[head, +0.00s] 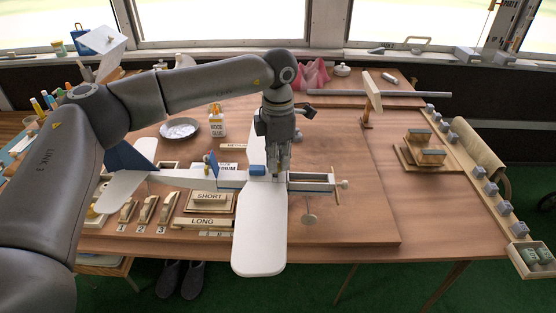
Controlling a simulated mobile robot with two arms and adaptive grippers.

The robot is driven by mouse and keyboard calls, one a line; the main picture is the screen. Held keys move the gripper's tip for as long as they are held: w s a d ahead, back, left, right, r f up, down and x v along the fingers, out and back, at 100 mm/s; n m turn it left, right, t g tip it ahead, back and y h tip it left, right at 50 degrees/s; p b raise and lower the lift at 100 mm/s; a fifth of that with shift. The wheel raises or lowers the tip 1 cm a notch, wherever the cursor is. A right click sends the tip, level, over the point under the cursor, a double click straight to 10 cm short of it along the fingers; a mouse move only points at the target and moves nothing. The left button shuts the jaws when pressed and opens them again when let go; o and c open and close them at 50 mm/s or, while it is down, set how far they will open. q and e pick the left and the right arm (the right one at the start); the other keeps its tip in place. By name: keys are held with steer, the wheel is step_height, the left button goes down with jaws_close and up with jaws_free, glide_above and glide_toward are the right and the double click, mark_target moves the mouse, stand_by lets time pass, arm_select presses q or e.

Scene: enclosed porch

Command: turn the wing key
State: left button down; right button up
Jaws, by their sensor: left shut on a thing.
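A white and blue model plane (258,240) lies on the wooden board, its wing running toward me and its nose to the right. My left gripper (277,170) comes down from above at the middle of the plane, where the wing meets the body. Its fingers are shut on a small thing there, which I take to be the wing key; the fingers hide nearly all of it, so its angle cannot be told. A blue block (257,170) sits just left of the fingertips. My right gripper is not in view.
A wood glue bottle (217,122) and a grey dish (180,129) stand behind the plane. A grey rod (365,93) lies at the back.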

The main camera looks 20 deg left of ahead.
arm_select(q)
steer(key=c, duration=1.6)
jaws_free()
step_height(320, 180, up, 12)
